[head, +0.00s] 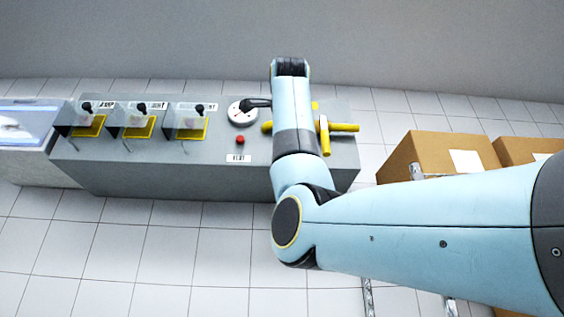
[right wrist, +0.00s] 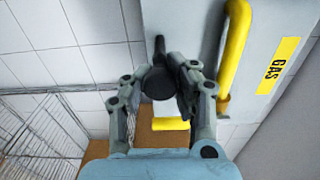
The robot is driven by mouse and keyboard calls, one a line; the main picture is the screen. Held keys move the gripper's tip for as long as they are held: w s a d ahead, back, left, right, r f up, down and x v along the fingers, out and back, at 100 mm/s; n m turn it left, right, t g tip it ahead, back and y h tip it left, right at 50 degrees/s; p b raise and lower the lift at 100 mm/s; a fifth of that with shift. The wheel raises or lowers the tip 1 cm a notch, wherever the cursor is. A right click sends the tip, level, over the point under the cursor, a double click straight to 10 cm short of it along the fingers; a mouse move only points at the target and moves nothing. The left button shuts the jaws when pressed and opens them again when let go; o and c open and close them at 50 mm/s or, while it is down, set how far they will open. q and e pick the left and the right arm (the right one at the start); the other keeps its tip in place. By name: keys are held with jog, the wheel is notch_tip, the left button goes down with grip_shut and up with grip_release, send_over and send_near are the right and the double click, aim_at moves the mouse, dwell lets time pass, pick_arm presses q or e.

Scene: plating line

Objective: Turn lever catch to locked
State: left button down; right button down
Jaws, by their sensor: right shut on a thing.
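In the right wrist view, a black lever with a round knob (right wrist: 158,84) stands at the edge of a grey panel (right wrist: 190,25). Its dark stem runs up from the knob. My right gripper (right wrist: 170,82) has its two fingers on either side of the knob, shut on it. In the head view my right arm comes in from the right and crosses the console; its gripper is hidden there. Whether this lever is the catch, and any locked mark, I cannot tell. My left gripper is not in view.
The console (head: 170,175) has a round dial (head: 240,118), a red button (head: 240,140) and yellow valve bars (head: 325,140). Cardboard boxes (head: 400,160) stand right.

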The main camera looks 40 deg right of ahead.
jog(key=c, duration=1.5)
grip_release()
jog(key=shift+f, duration=0.3)
jog(key=shift+c, duration=0.2)
jog(key=o, duration=0.5)
jog(key=shift+s+r, duration=0.2)
jog(key=shift+o, duration=0.2)
jog(key=shift+a, duration=0.1)
jog(key=v, duration=1.2)
